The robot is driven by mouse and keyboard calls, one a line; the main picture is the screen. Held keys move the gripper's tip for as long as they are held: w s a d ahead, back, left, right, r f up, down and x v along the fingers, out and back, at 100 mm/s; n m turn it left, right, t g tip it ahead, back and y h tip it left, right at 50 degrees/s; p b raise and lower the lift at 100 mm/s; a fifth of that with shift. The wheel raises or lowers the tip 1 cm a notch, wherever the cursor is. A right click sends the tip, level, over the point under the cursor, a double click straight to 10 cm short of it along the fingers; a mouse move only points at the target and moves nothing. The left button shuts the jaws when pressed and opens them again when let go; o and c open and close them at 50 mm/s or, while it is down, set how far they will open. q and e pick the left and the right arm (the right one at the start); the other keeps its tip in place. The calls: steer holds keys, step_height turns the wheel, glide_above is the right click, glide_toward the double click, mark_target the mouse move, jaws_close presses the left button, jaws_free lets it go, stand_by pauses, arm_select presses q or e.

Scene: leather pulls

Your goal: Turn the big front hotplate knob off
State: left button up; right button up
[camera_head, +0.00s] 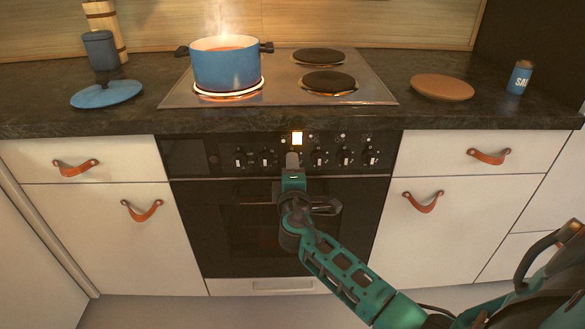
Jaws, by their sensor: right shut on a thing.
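The hotplate (228,91) under the blue pot glows orange at the left front of the hob. A row of knobs runs along the black oven panel, with knobs showing left (266,158) and right (319,158) of my right gripper. That knob's marking and angle cannot be read. My left gripper is not in view.
The steaming blue pot (226,65) stands on the glowing hotplate. Two dark plates (328,82) on the right of the hob are empty. A blue lid (106,94), a wooden board (442,87) and a salt jar (520,77) lie on the counter. Leather pulls (423,202) stick out from the white fronts.

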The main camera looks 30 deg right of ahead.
stand_by(0.3)
steer(key=o, duration=1)
steer(key=shift+o, duration=0.2)
steer(key=v, duration=1.3)
steer(key=shift+p, duration=0.3)
